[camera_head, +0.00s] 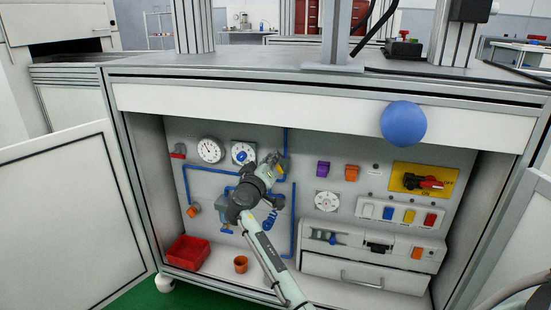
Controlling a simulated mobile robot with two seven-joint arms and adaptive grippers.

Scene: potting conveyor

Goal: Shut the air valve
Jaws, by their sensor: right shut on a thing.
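My right arm reaches up from the bottom into the open cabinet under the bench. My right gripper (279,166) is at the back panel, beside the vertical blue air pipe (286,140), just right of a square-plated dial with a blue centre. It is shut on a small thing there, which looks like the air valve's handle. The fingers and wrist hide most of it, so its angle cannot be told. A little yellow shows at the fingertips. My left gripper is not in view.
Two dials (209,150), a yellow panel with a red rotary switch (425,183) and a row of coloured switches share the back panel. A red bin (187,252) and an orange pot (241,264) stand on the cabinet floor. A blue ball (403,123) shows before the bench edge.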

